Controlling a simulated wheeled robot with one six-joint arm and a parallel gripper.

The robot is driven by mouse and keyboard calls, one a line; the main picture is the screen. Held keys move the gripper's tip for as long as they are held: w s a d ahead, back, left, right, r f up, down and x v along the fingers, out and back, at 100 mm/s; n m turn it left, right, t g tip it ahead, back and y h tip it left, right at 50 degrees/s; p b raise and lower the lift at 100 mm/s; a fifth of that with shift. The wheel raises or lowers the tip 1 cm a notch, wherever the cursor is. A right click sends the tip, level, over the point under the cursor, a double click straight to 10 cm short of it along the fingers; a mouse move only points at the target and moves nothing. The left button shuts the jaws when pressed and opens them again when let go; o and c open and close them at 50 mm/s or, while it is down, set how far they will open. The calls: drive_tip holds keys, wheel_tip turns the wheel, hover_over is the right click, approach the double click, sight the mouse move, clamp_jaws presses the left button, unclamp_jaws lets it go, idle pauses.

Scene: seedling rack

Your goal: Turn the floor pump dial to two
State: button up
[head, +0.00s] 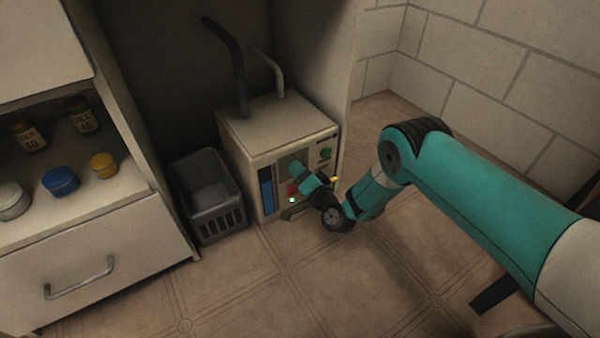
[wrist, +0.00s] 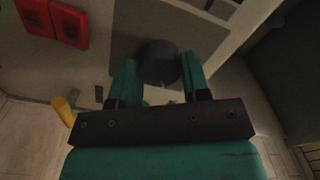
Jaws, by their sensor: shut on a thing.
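The floor pump (head: 280,115) is a cream box standing on the floor inside an open bay, with pipes rising from its top. Its front panel faces my arm. In the wrist view a dark round dial (wrist: 158,60) sits on a grey plate (wrist: 135,25) on the panel. My gripper (wrist: 160,78) is shut on the dial, one teal finger on each side. In the head view my gripper (head: 298,172) is at the pump's front, and my arm hides the dial. The dial's numbers and pointer cannot be read.
Two red parts (wrist: 68,22) and a yellow part (wrist: 64,110) are on the panel near my gripper. A dark basket (head: 215,222) stands left of the pump. A drawer cabinet (head: 100,255) with jars is further left. The floor in front is clear.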

idle(0.4)
drive_tip(key=o, duration=0.9)
drive_tip(key=shift+o, duration=0.2)
drive_tip(key=p+v, duration=1.7)
drive_tip(key=p, duration=0.3)
drive_tip(key=shift+d, duration=0.2)
drive_tip(key=shift+s, duration=0.1)
